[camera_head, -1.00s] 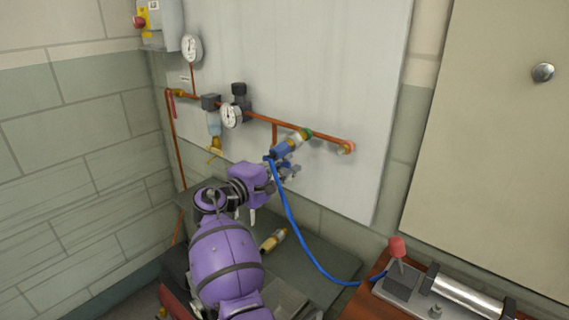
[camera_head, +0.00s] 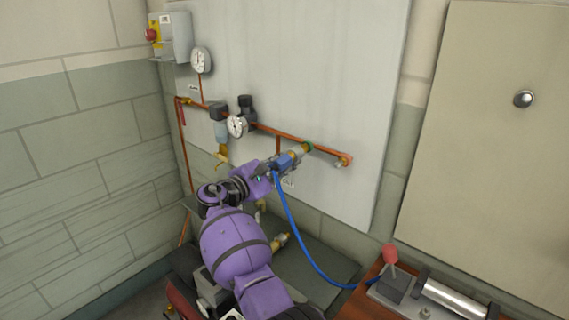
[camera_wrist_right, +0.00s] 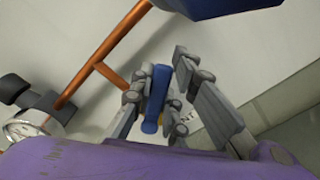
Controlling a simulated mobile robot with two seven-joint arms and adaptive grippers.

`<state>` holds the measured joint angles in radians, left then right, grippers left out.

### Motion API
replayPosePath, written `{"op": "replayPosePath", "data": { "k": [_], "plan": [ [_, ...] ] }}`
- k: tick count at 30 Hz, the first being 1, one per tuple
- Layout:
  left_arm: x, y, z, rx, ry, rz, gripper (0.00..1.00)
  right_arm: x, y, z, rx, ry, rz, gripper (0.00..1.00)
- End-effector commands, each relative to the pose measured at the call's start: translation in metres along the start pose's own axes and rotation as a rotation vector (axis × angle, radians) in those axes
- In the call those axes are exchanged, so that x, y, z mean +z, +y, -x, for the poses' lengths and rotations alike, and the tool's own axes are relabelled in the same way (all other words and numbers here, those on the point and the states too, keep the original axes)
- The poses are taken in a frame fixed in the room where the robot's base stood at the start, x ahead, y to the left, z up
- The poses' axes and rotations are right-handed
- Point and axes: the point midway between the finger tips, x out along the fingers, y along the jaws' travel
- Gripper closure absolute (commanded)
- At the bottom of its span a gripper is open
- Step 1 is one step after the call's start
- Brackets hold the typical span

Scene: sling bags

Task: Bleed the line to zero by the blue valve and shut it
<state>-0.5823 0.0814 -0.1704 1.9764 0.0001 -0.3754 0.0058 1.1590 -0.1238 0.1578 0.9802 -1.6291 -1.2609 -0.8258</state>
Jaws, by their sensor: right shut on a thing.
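The blue valve (camera_head: 287,161) hangs at the right part of the copper pipe (camera_head: 320,148), beside a green-and-brass fitting. A blue hose (camera_head: 293,225) runs down from it to the right. My right gripper (camera_head: 268,168) is at the valve's left side, partly hiding it. In the right wrist view, my right gripper (camera_wrist_right: 160,88) is shut on the blue lever (camera_wrist_right: 154,100), which lies between its fingers. A larger blue part (camera_wrist_right: 205,6) shows at the top edge. The regulator gauge (camera_head: 237,126) and upper gauge (camera_head: 201,60) face outward; their readings are too small to tell. My left gripper is not in view.
A grey box with a red knob (camera_head: 151,35) is on the wall at upper left. A brass fitting (camera_head: 280,242) lies on the dark bench below.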

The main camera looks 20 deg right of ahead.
Motion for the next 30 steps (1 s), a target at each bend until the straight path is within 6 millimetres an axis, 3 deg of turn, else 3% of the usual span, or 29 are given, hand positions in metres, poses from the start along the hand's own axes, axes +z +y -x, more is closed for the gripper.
{"op": "replayPosePath", "data": {
  "k": [9,10,14,25,30],
  "plan": [
    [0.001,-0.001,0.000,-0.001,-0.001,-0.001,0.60,0.000,-0.001,0.000,-0.001,-0.001,0.002,1.00],
    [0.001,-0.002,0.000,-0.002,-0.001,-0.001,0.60,0.000,-0.001,0.000,-0.001,-0.001,0.001,0.83],
    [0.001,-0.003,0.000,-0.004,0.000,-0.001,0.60,0.000,-0.001,0.000,-0.001,-0.001,0.001,0.66],
    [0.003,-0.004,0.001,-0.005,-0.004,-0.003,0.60,-0.001,0.000,0.004,0.000,0.001,0.000,0.66],
    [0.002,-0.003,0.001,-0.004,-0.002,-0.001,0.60,-0.001,0.000,0.028,0.001,0.003,-0.001,0.66]
  ]
}}
